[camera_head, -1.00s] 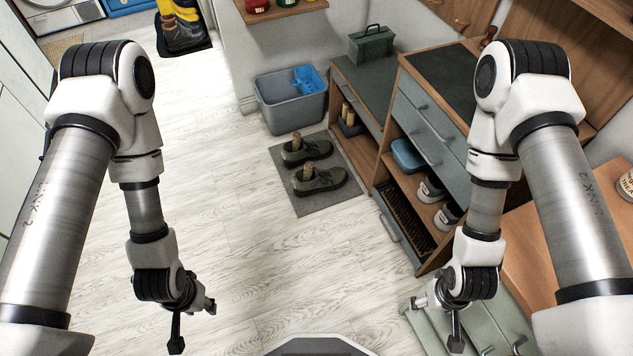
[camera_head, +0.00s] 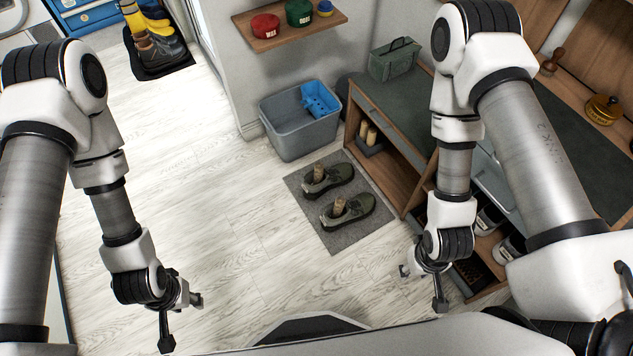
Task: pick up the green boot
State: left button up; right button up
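The farther green boot (camera_head: 340,172) and the nearer green boot (camera_head: 361,208) each have a light-brown piece standing in the opening. My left gripper (camera_head: 182,321) hangs over bare floor to the left of and nearer than the mat, its fingers apart and empty. My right gripper (camera_head: 422,289) is to the right of and nearer than the mat, by the shelf unit, also with fingers apart and empty. Neither gripper touches a boot.
A grey bin (camera_head: 297,136) with a blue insert stands behind the mat. A wooden shelf unit (camera_head: 397,188) borders it on the right. Dark boots with yellow (camera_head: 158,48) stand on a black mat at the far left. A wall shelf (camera_head: 290,31) holds tins. The left floor is clear.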

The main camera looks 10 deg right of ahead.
aim_at(359, 208)
jog(key=i+j+z, duration=0.3)
jog(key=i+j, duration=0.15)
jog(key=j, duration=0.2)
jog(key=i+j+z, duration=0.15)
jog(key=j, duration=0.25)
jog(key=i+j+z, duration=0.15)
jog(key=j, duration=0.25)
jog(key=i+j+z, duration=0.15)
jog(key=i+j, duration=0.15)
jog(key=i+j+z, duration=0.15)
jog(key=j, duration=0.4)
jog(key=i+j+z, duration=0.15)
jog(key=j, duration=0.3)
jog(key=j+z, duration=0.2)
jog(key=j, duration=0.25)
jog(key=z, duration=1.05)
jog(key=i+j, duration=0.05)
jog(key=j, duration=0.05)
